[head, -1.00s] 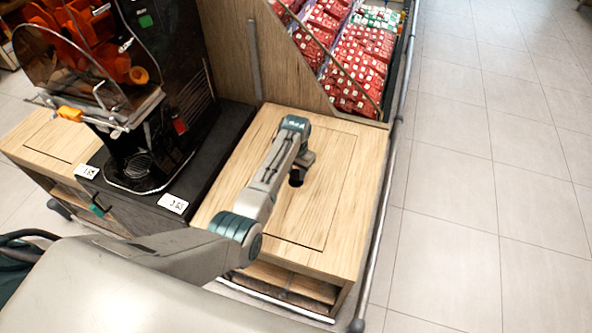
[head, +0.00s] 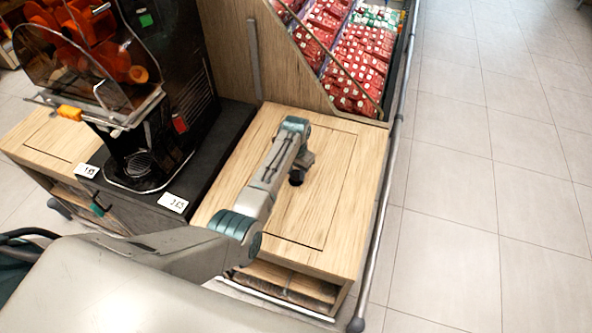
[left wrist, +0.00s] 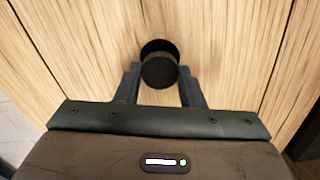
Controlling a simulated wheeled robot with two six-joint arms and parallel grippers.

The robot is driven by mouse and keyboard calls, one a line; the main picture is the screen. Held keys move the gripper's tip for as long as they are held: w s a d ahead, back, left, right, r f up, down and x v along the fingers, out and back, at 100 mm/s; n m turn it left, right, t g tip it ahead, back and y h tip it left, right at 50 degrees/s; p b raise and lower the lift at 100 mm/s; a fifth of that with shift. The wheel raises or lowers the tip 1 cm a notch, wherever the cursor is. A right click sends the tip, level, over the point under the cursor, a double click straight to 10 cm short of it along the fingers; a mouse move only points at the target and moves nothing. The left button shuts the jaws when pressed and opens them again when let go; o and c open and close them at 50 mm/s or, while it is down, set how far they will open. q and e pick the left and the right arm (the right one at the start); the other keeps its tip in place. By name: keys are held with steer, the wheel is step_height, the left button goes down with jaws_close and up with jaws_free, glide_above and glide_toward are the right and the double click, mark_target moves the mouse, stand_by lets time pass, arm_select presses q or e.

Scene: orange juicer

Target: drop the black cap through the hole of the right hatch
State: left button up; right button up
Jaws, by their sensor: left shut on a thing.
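The black cap (left wrist: 159,73) is round and sits between the two fingertips of my left gripper (left wrist: 158,82) in the left wrist view. The gripper is shut on it. The dark round hole (left wrist: 157,45) shows just beyond the cap, which covers part of it. The gap in height between cap and hole is hard to tell. In the head view my left gripper (head: 298,168) is over the middle of the right hatch (head: 325,190), a wooden panel in the counter top. A dark spot shows under it; cap and hole cannot be told apart there. My right gripper is not in view.
The black juicer (head: 165,80) with oranges stands left of the hatch on a dark base (head: 225,130). A bin of red packages (head: 350,60) is behind. A metal rail (head: 385,195) runs along the counter's right side. Open tiled floor lies to the right.

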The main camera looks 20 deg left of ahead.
arm_select(q)
steer(key=shift+f, duration=0.3)
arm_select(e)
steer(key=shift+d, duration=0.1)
arm_select(q)
steer(key=shift+f, duration=0.1)
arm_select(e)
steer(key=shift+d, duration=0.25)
arm_select(q)
steer(key=shift+p, duration=0.3)
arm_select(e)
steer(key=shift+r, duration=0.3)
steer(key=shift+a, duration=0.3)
arm_select(q)
steer(key=o, duration=1.3)
steer(key=shift+o, duration=0.2)
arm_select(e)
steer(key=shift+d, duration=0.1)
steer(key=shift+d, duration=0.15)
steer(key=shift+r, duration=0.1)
